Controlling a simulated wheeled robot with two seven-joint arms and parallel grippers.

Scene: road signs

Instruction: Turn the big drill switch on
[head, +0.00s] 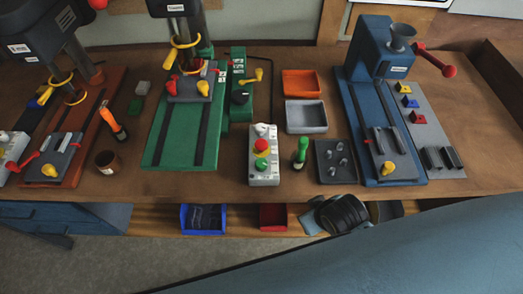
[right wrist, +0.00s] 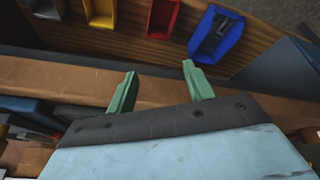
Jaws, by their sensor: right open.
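A drill press with a long green base (head: 178,135) and dark head (head: 172,8) stands left of centre in the head view. It looks like the big drill; its top is cut off. Beside it is a green control box (head: 240,100) with a black knob and a yellow lever. A grey box (head: 263,172) with a red and a green button stands in front. I cannot tell which control is the drill switch, or its state. My right gripper (right wrist: 160,84) is open and empty, its green fingers apart near the bench edge. My left gripper is not in view.
A blue bin (head: 203,230) and a red bin (head: 273,217) sit below the bench edge. Another drill (head: 40,30) stands left; a blue machine (head: 375,50) stands right. A green-handled tool (head: 300,152) and dark tray (head: 335,172) lie near the grey box.

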